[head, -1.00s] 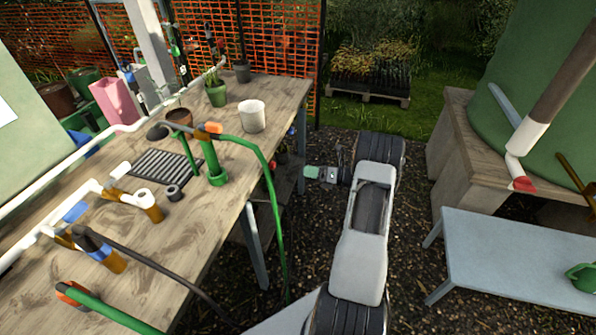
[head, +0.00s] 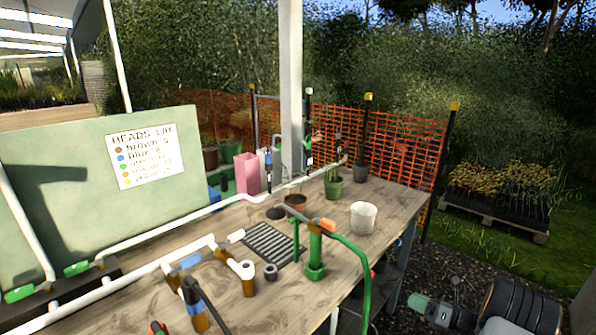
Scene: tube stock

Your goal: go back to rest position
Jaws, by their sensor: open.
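My gripper (head: 432,309) is at the bottom right of the head view, off the right side of the wooden bench (head: 340,255) and over the dark ground. A green part shows at its tip. It is small in the picture, but I see nothing held between its jaws. My grey and black arm behind it is partly cut off by the bottom edge.
The bench holds a green upright tube (head: 315,255) with a green hose (head: 355,268), a white pot (head: 363,217), a black grate (head: 272,243) and white pipes (head: 150,220). A sign board (head: 100,175) stands left. Gravel (head: 430,262) right of the bench is clear.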

